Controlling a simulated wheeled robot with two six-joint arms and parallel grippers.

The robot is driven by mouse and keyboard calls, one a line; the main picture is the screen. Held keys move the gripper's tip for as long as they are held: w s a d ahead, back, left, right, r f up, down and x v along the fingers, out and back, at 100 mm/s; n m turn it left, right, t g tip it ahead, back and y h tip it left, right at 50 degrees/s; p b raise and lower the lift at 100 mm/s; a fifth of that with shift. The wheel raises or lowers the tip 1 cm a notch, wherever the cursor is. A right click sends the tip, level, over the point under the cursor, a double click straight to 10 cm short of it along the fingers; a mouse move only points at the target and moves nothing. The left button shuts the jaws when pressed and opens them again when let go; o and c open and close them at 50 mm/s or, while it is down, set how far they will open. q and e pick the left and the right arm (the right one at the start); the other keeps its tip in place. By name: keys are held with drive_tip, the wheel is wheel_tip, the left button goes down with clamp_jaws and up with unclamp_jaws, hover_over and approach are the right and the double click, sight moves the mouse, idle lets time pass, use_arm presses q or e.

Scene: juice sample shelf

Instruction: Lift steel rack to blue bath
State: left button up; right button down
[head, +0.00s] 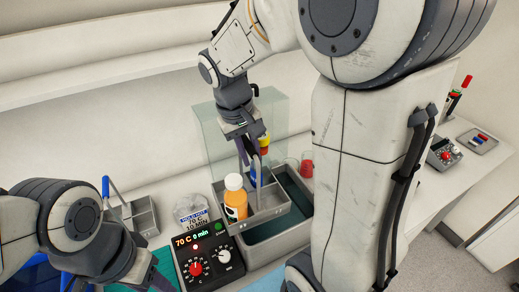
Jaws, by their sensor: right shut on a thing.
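A steel rack (271,208) with compartments holds an orange juice bottle (236,205) with a white cap. The rack is in or just above a grey bath (287,231) with dark liquid; I cannot tell whether it touches the bottom. My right gripper (252,168) points down at the rack's middle and is shut on its blue handle (254,178), which it partly hides. A blue container (36,274) shows at the lower left, mostly hidden behind my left arm. My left gripper (128,283) is at the bottom edge, partly cut off, with its jaws unclear.
A second steel rack (146,221) with a blue handle stands at the left.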

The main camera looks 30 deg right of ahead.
drive_tip(key=a, duration=0.7)
drive_tip(key=shift+w+a+p, duration=0.25)
drive_tip(key=shift+p, duration=0.05)
drive_tip(key=shift+a+r, duration=0.1)
idle(0.3)
drive_tip(key=a+p, duration=0.2)
drive_tip(key=a, duration=1.1)
drive_tip(key=shift+w+a+p, duration=0.4)
idle(0.3)
drive_tip(key=a+p, duration=0.5)
drive_tip(key=a, duration=0.9)
drive_tip(key=shift+w, duration=0.35)
idle(0.6)
drive_tip(key=shift+a, duration=0.1)
